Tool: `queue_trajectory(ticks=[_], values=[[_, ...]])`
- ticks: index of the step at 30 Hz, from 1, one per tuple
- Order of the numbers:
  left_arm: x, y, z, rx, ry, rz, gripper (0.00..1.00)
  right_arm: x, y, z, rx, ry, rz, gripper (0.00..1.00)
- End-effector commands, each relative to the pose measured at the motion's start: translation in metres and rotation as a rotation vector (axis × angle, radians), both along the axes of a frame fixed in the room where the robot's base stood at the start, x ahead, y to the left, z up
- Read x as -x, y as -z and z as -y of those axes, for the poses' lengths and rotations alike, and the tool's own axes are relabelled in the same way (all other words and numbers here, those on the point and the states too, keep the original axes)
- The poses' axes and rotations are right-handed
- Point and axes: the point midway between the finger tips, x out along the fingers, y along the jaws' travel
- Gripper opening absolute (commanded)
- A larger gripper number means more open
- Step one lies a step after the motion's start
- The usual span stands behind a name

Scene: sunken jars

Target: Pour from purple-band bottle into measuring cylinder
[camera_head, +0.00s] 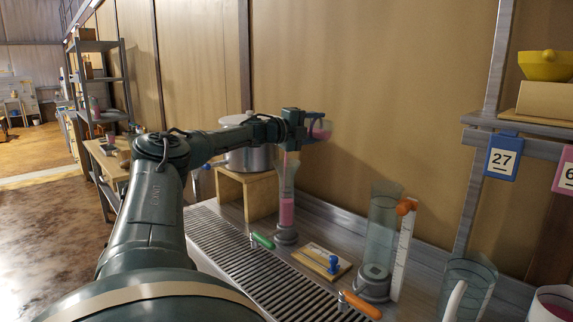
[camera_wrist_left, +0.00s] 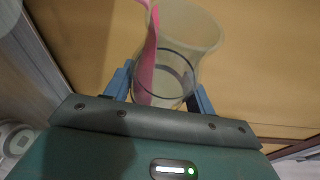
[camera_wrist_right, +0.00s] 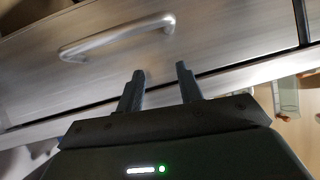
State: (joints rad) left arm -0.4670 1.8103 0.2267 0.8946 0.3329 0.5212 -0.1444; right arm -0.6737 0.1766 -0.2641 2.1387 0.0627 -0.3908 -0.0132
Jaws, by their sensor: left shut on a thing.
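My left gripper (camera_head: 308,127) is shut on a clear bottle (camera_head: 321,130) and holds it tilted above the counter. The bottle shows between the fingers in the left wrist view (camera_wrist_left: 188,40), with pink liquid along one side; I cannot make out a purple band. A slim clear measuring cylinder (camera_head: 286,185) stands upright on a grey base below the gripper. It has pink liquid (camera_head: 286,212) in its lower part, and a thin pink streak shows at its mouth. My right gripper (camera_wrist_right: 160,80) is open and empty, facing a drawer front.
A steel pot (camera_head: 248,158) stands on a wooden stand (camera_head: 247,192) to the left. A wide clear cylinder (camera_head: 380,235) stands to the right beside a white scale strip (camera_head: 403,250). A green pen (camera_head: 262,241), a board (camera_head: 321,263) and an orange-handled thing (camera_head: 360,304) lie in front.

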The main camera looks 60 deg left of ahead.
Motion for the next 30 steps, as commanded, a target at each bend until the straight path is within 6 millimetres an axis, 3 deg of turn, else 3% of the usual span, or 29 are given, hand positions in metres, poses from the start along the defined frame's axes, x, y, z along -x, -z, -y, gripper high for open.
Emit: queue_trajectory(ticks=[16,30], values=[[0.001,-0.013,-0.003,0.155,0.000,0.081,0.15,0.001,0.008,0.002,0.007,-0.005,0.000,0.36],[0.001,-0.014,-0.003,0.163,0.000,0.085,0.15,0.000,0.007,0.000,0.001,0.001,-0.001,0.36]])
